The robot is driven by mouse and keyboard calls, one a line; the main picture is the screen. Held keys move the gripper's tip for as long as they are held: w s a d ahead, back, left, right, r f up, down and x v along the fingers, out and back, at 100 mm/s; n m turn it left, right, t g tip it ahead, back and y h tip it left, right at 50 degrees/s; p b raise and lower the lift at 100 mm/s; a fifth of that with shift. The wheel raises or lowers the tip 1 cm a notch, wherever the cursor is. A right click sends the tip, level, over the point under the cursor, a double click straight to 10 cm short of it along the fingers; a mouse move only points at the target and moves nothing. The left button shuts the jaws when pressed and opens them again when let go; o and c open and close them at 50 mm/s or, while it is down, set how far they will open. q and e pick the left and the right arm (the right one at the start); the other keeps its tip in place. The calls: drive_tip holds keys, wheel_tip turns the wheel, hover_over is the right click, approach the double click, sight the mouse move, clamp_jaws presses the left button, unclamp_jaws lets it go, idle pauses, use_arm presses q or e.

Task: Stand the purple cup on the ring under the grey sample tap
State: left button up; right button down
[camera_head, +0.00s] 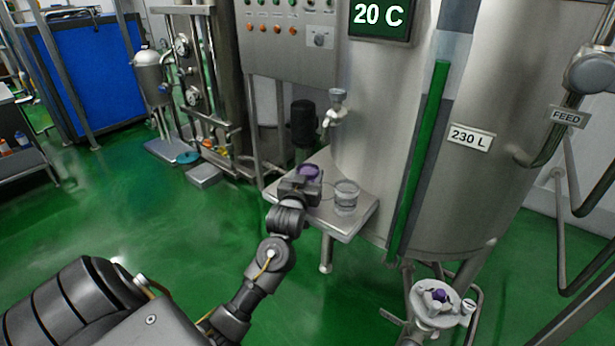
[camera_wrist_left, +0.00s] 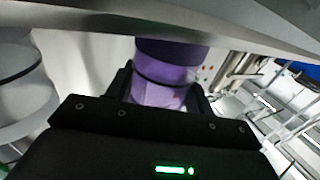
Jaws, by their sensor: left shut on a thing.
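The purple cup (camera_head: 309,172) is over the steel shelf in the head view, partly hidden by my left gripper (camera_head: 301,187). My left gripper is shut on the cup. In the left wrist view the cup (camera_wrist_left: 165,70) is between the two dark fingers (camera_wrist_left: 160,92), close to upright. The grey sample tap (camera_head: 336,108) is on the tank wall, above and to the right of the cup in the head view. My right gripper is not in view.
A clear cup (camera_head: 346,198) stands on the shelf (camera_head: 349,228), right of my left gripper. The steel tank (camera_head: 375,120) rises behind the shelf. A dark cylinder (camera_head: 303,124) is behind the purple cup. A round fitting with a purple part (camera_head: 439,296) is low at right.

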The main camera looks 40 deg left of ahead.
use_arm(q)
drive_tip(key=o, duration=1)
drive_tip(key=shift+f, duration=0.1)
